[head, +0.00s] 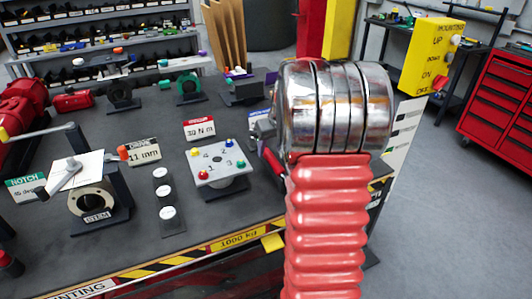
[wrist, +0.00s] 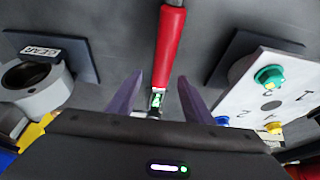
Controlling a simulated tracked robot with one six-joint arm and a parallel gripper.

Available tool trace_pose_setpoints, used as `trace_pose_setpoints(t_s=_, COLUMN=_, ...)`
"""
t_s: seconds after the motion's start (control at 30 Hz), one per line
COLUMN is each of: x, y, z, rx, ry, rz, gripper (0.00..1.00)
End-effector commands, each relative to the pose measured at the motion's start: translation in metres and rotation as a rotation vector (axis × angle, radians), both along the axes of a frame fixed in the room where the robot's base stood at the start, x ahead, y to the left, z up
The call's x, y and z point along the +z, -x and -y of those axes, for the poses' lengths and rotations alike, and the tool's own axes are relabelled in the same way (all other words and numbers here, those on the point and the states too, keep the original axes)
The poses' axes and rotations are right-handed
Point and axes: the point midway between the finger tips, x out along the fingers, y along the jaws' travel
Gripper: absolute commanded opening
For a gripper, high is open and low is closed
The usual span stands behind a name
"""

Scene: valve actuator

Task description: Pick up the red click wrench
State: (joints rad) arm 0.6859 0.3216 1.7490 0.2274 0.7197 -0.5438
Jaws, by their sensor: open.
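The red click wrench (wrist: 169,45) runs down from the top of the wrist view as a long red handle, with a metallic end bearing a small green mark. In the head view only a short red piece of it (head: 272,162) shows beside my arm; the rest is hidden. My gripper (wrist: 161,78) is open, with one dark finger on each side of the handle's near end. I see gaps between the fingers and the handle; depth is hard to judge.
A white plate with coloured bolts (wrist: 270,85) is close on the right in the wrist view, and a GEAR fixture (wrist: 38,85) on the left. The head view shows the STEM fixture (head: 92,200) and three white-topped buttons (head: 163,192) on the dark bench.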

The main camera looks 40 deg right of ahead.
Motion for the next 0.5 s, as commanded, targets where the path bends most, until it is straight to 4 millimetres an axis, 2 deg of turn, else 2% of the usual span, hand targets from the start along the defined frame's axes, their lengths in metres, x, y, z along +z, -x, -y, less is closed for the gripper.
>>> trace_pose_setpoints(t_s=0.37, x=-0.003, y=-0.001, z=0.000, rx=0.000, ry=0.000, rz=0.000, gripper=0.46)
trace_pose_setpoints(t_s=0.5, x=-0.013, y=-0.005, z=0.000, rx=0.001, ry=-0.002, rz=-0.001, gripper=0.46)
